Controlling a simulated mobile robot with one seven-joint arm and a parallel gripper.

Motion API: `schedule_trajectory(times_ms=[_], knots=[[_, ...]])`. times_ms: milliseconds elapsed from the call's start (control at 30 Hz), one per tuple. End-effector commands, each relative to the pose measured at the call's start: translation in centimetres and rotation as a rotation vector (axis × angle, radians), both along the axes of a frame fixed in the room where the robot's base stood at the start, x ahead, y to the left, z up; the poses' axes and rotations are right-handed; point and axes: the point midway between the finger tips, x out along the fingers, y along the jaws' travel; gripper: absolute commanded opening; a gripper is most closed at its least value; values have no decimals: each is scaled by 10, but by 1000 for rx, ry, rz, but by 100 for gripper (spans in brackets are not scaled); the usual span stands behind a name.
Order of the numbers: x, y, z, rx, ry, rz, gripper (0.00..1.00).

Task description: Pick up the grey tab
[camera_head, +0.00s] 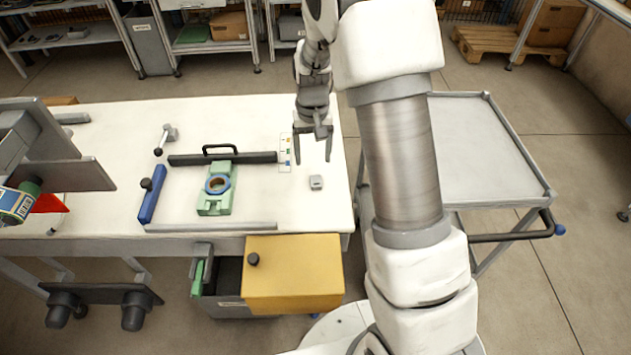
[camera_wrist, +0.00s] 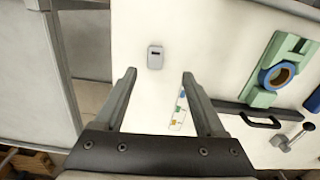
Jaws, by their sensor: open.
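The grey tab (camera_head: 316,182) is a small rounded block with a dark slot. It lies flat on the white table near the right end. In the wrist view the tab (camera_wrist: 155,57) sits ahead of the fingertips, roughly midway between them and apart from both. My gripper (camera_head: 313,162) is above the table, just behind the tab in the head view, fingers pointing down. It also shows in the wrist view (camera_wrist: 160,75), with its fingers spread and nothing between them but the table.
A green fixture (camera_head: 215,203) with a blue ring stands left of the tab. A black-handled bar (camera_head: 222,159) and a blue bar (camera_head: 152,194) lie around it. A grey cart (camera_head: 480,150) stands right of the table. The table around the tab is clear.

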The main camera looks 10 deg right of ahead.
Motion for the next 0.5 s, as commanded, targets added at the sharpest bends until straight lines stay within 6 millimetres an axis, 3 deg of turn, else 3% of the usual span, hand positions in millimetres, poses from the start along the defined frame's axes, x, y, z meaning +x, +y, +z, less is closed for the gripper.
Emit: schedule_trajectory(times_ms=[133,500], knots=[[-1,0,-28,-1,3,0,72],[-1,-4,-54,0,2,-1,72]])
